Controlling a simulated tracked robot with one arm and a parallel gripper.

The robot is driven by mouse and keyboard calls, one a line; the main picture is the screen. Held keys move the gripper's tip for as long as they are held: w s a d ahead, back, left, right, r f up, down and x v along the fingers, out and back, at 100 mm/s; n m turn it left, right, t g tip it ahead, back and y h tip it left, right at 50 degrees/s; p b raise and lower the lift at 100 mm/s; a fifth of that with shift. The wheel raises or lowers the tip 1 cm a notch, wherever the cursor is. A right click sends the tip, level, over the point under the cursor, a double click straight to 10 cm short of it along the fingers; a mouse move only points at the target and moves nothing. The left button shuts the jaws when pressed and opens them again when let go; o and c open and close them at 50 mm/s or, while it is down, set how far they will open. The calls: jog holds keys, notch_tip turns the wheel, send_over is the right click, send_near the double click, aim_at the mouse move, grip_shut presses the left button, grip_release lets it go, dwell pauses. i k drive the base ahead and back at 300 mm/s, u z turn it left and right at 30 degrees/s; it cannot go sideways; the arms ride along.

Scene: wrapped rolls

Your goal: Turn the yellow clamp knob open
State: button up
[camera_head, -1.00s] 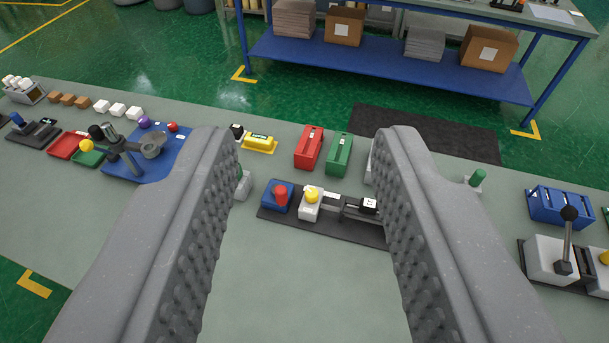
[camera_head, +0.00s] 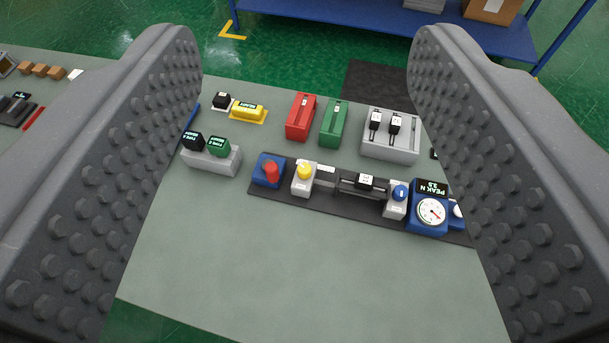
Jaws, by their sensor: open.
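The yellow clamp knob (camera_head: 304,170) sits on top of a small white block (camera_head: 303,183) on a dark base strip (camera_head: 330,203). It shows near the middle of the view, between my fingers and well beyond them. My gripper (camera_head: 305,55) is wide open and empty, with a grey studded finger at each side of the picture. Neither finger touches the knob. To the right of the knob on the same strip are a dark slide piece (camera_head: 361,186) and a white block with a blue knob (camera_head: 400,194).
A blue block with a red button (camera_head: 270,172) stands just left of the knob. A blue dial gauge (camera_head: 430,211) stands at the strip's right end. Red (camera_head: 301,117) and green (camera_head: 334,123) boxes stand behind. The table in front (camera_head: 290,260) is clear.

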aim_at(303, 169)
jog(key=z, duration=2)
jog(key=k, duration=0.95)
jog(key=u, duration=1.55)
jog(key=i, duration=1)
jog(key=z, duration=0.05)
